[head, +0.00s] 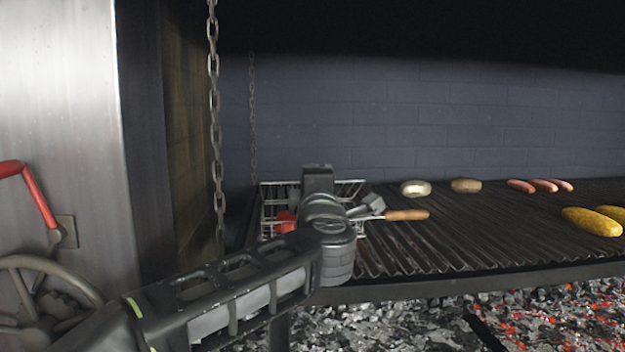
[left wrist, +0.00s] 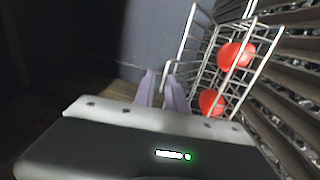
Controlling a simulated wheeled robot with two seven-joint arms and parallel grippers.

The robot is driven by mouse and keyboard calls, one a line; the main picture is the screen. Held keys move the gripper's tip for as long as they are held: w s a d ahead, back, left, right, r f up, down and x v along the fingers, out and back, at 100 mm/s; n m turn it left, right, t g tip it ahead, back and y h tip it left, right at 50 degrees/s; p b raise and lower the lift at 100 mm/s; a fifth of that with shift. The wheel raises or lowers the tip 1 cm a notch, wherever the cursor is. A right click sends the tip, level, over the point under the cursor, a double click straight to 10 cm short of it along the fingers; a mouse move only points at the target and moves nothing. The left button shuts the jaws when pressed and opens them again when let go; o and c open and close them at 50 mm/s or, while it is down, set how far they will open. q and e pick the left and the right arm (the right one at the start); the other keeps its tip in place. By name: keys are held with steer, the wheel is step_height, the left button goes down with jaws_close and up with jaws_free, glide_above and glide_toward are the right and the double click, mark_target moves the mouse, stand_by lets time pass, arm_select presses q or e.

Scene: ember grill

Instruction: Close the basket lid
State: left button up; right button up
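The wire basket (head: 353,184) lies at the left end of the grill, with a wooden handle (head: 407,215) pointing right. Red round pieces (head: 286,221) are inside it; two show behind the basket wires (left wrist: 257,66) in the left wrist view. I cannot clearly make out the lid or its angle. My left gripper (left wrist: 161,76) is at the basket's edge. Its two pale fingers are a little apart, with a thin wire close to their tips; I cannot tell whether they touch it. In the head view my wrist hides the basket's middle. My right gripper is not in view.
The ridged grill grate (head: 450,240) holds a pale round item (head: 415,188), a brown one (head: 466,185), sausages (head: 545,185) and corn (head: 591,221). Hot coals (head: 560,315) lie below. A chain (head: 215,120) hangs left of the basket, near a metal post (head: 65,120).

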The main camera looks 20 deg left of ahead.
arm_select(q)
steer(key=s+f+b, duration=0.1)
steer(key=s+d+f+b, duration=0.1)
steer(key=s+f+b, duration=0.1)
steer(key=shift+s+d, duration=0.3)
stand_by(0.5)
stand_by(0.4)
